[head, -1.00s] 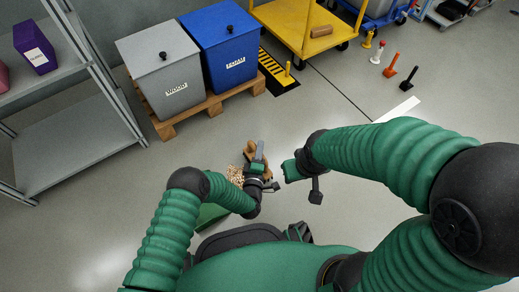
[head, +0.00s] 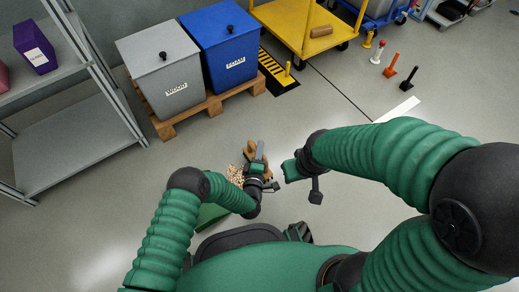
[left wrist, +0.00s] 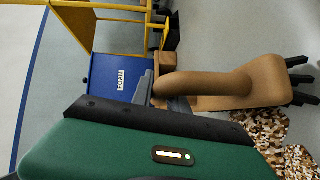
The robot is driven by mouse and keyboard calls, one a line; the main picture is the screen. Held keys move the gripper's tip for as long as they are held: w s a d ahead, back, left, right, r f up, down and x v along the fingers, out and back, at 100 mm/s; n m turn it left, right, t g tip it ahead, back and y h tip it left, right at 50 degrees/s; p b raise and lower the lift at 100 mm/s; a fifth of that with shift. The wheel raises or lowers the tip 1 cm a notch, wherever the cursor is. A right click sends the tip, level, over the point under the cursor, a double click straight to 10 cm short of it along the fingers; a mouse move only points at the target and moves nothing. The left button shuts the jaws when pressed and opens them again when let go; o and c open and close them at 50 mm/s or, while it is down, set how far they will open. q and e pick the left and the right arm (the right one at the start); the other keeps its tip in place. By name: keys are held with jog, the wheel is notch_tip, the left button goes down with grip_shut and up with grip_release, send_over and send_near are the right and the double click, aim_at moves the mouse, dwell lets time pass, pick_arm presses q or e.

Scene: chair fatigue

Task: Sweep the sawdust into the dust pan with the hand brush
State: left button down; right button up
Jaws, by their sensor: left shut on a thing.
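A hand brush (head: 250,147) with a tan wooden body is held in my left gripper (head: 255,158), in the middle of the head view. In the left wrist view the brush (left wrist: 225,83) reaches right from the gripper (left wrist: 155,93), with black bristles at its far end. Sawdust (head: 235,174) lies on the floor just left of the left gripper; it also shows below the brush in the left wrist view (left wrist: 268,132). The green dust pan (head: 210,213) is mostly hidden behind my left arm. My right gripper (head: 288,171) is to the right, apart from these; its jaws are unclear.
Grey (head: 165,70) and blue (head: 222,50) lidded bins stand on a wooden pallet (head: 168,130) at the back. A metal shelf (head: 75,140) stands at the left. A yellow cart (head: 290,25) is behind. The floor right of the pallet is mostly clear.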

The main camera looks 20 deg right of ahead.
pick_arm(q)
jog(key=shift+f, duration=0.7)
jog(key=shift+a, duration=0.1)
jog(key=shift+s+a+r+p, duration=0.15)
jog(key=shift+s+a+p, duration=0.1)
jog(key=shift+a+p, duration=0.4)
jog(key=s+a+p, duration=0.3)
jog(key=a+p, duration=0.1)
jog(key=a, duration=0.4)
jog(key=shift+a+f, duration=0.2)
jog(key=shift+a, duration=0.15)
dwell(1.0)
jog(key=shift+s+a+p, duration=0.3)
jog(key=shift+a+p, duration=0.1)
jog(key=shift+a, duration=0.6)
jog(key=shift+s+a+p, duration=0.3)
jog(key=shift+a+p, duration=0.05)
jog(key=shift+a, duration=0.6)
jog(key=shift+r, duration=0.1)
